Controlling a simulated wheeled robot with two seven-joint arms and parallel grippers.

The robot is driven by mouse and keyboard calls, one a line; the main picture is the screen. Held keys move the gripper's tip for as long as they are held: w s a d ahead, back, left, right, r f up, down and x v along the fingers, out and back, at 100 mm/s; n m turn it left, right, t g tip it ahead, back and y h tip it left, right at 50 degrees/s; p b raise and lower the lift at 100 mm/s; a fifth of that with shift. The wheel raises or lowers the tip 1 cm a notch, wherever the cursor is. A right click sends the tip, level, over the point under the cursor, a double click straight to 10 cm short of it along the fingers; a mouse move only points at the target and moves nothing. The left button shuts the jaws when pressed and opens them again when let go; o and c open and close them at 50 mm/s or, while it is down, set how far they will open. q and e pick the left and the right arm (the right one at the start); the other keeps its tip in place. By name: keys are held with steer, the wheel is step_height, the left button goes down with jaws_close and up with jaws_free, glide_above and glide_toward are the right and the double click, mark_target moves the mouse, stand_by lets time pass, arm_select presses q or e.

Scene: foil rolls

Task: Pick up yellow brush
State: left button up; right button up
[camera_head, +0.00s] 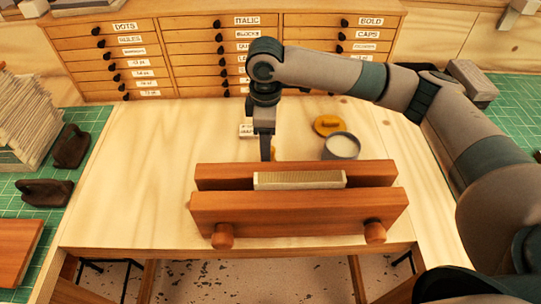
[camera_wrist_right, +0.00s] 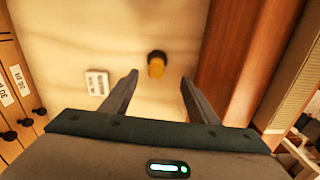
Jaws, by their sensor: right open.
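The yellow brush (camera_wrist_right: 156,68) shows in the right wrist view as a small yellow shape with a dark end. It lies between the lines of the two fingers, just past their tips. My right gripper (camera_wrist_right: 160,79) is open and empty, pointing down over the table. In the head view the right gripper (camera_head: 266,150) is behind the wooden press, and only a sliver of yellow (camera_head: 274,153), likely the brush, shows beside its finger. The rest is hidden by the finger and the press. My left gripper is not in view.
The wooden press (camera_head: 300,212) holding a pale block (camera_head: 299,180) stands close in front of the gripper.

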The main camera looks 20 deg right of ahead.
steer(key=shift+f, duration=1.1)
steer(key=shift+d+f+p, duration=0.15)
steer(key=shift+f+p, duration=0.2)
steer(key=shift+p, duration=0.3)
steer(key=f, duration=0.1)
steer(key=f+p, duration=0.2)
steer(key=shift+w+d+f, duration=0.25)
steer(key=shift+f, duration=0.5)
steer(key=c, duration=1.1)
